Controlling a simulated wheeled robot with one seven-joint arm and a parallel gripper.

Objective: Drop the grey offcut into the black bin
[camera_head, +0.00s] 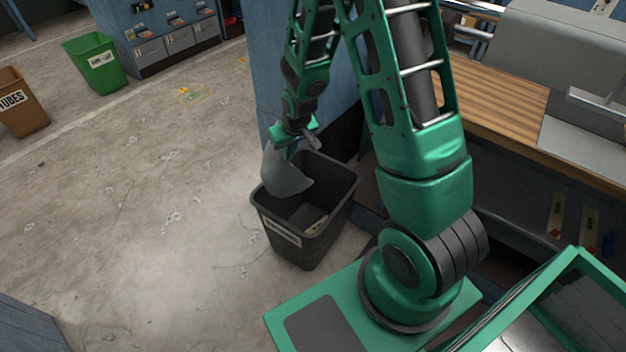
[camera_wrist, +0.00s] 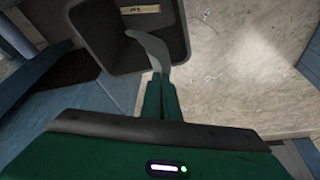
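The grey offcut (camera_head: 286,172) is a thin curved piece hanging from my gripper (camera_head: 293,146) over the left side of the black bin's opening. The black bin (camera_head: 303,245) stands on the floor, open at the top, with a label on its front. In the wrist view my gripper (camera_wrist: 158,84) has its fingers together on the end of the offcut (camera_wrist: 150,47), which reaches across the rim of the bin (camera_wrist: 187,40). A small pale piece lies inside the bin. I see no contact between offcut and bin, but cannot be sure.
A blue panel (camera_head: 285,80) stands right behind the bin. A wooden bench (camera_head: 500,100) is to the right. A green bin (camera_head: 95,65) and a brown bin (camera_head: 22,105) stand far left. The floor left of the black bin is clear.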

